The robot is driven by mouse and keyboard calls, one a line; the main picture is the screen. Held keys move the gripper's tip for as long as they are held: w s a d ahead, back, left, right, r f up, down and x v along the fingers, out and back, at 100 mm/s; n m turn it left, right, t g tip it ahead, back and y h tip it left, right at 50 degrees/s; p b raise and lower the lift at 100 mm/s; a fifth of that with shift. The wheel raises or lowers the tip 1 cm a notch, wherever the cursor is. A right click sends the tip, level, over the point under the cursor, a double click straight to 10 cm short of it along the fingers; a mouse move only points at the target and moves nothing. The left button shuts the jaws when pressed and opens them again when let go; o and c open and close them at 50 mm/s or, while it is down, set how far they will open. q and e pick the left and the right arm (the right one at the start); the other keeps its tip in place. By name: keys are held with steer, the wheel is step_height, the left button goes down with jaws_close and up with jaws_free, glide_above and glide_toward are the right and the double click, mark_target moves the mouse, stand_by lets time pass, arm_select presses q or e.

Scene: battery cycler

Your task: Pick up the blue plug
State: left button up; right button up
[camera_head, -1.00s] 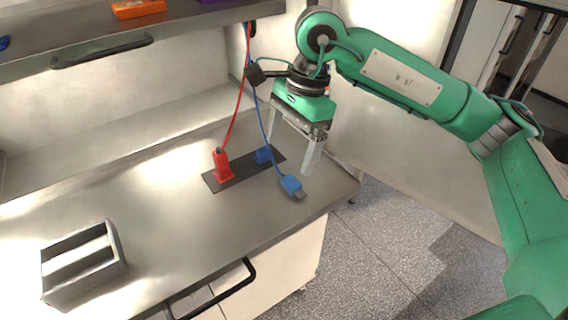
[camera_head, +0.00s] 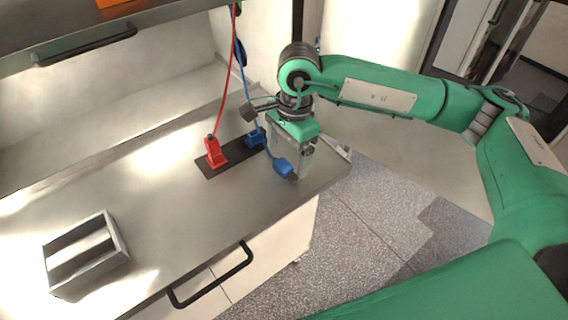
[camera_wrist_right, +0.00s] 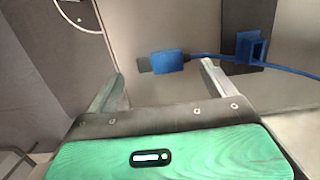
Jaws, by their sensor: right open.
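The blue plug (camera_head: 282,167) is on the end of a blue cable, near the right end of the bench. It also shows in the right wrist view (camera_wrist_right: 168,63), with its grey tip to the left and the cable to the right. My right gripper (camera_head: 291,163) is open, pointing down, beside the plug in the head view. In the right wrist view its two fingers (camera_wrist_right: 164,80) lie on either side of the plug, which appears beyond the fingertips, not gripped. Whether it touches the bench is unclear. My left gripper is not in view.
A red plug (camera_head: 215,152) and a blue holder (camera_head: 255,138) stand on a dark strip (camera_head: 211,172). A red cable (camera_head: 226,90) runs upward. A grey open box (camera_head: 124,254) sits at the bench's front left. The bench (camera_head: 180,225) is clear between.

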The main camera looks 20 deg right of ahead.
mark_target(286, 167)
step_height(286, 167, down, 3)
steer(key=shift+f+p, duration=0.1)
steer(key=shift+p, duration=0.65)
steer(key=shift+f, duration=0.2)
steer(key=c, duration=1)
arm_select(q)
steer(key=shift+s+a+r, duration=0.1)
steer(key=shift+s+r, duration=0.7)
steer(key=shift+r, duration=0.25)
